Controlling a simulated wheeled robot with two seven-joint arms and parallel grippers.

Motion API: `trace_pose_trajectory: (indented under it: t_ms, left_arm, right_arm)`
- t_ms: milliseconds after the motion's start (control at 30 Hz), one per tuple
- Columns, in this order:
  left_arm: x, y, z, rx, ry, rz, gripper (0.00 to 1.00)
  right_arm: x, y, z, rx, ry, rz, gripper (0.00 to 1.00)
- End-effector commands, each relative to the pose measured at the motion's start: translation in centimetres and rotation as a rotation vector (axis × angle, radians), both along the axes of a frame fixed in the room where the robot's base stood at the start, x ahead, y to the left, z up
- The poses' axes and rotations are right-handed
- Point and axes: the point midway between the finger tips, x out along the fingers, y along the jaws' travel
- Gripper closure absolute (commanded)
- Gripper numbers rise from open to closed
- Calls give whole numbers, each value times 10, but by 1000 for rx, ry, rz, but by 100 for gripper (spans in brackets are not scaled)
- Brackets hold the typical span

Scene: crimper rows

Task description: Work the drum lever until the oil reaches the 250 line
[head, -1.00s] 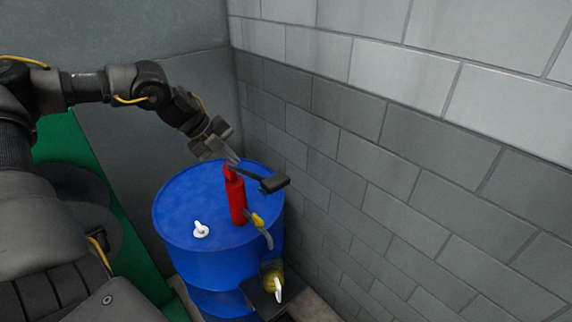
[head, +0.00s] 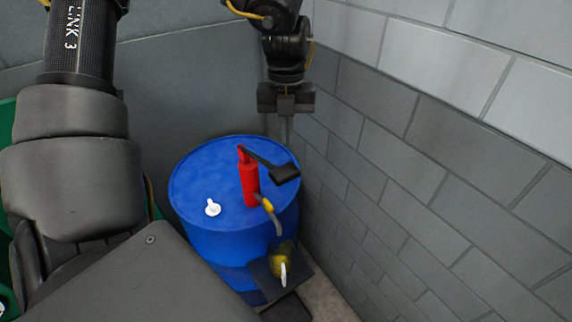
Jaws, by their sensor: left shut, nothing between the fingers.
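A blue drum (head: 205,185) stands in the corner. A red pump (head: 250,186) rises from its lid, with a black lever (head: 268,163) that slopes down to the right to a wide black end. A hose with a yellow fitting runs from the pump toward a jug (head: 283,258) with yellowish contents and a white part, on a dark shelf at the drum's front. The jug's lines are too small to read. My left gripper (head: 286,138) is shut and empty, pointing down behind the lever, apart from it in the picture. My right gripper is not in view.
A grey block wall (head: 420,170) stands close on the right, and a plain grey wall (head: 170,90) stands behind. A white cap (head: 212,208) sits on the drum lid. Green surfaces show at the left edge.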

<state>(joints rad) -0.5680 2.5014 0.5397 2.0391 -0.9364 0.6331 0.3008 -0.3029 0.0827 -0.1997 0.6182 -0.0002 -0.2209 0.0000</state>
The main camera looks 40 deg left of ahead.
Motion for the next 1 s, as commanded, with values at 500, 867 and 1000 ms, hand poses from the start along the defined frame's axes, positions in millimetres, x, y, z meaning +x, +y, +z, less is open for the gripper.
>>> trace_pose_trajectory:
  t_ms: [500, 867, 1000]
  left_arm:
    - [-5, -2, -58, -2, 1, 3, 100]
    - [-6, -3, -66, -1, -1, 3, 100]
    - [-6, -3, -66, -1, -1, 3, 100]
  right_arm:
    - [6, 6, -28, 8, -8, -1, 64]
    - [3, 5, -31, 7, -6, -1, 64]
    - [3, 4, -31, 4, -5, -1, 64]
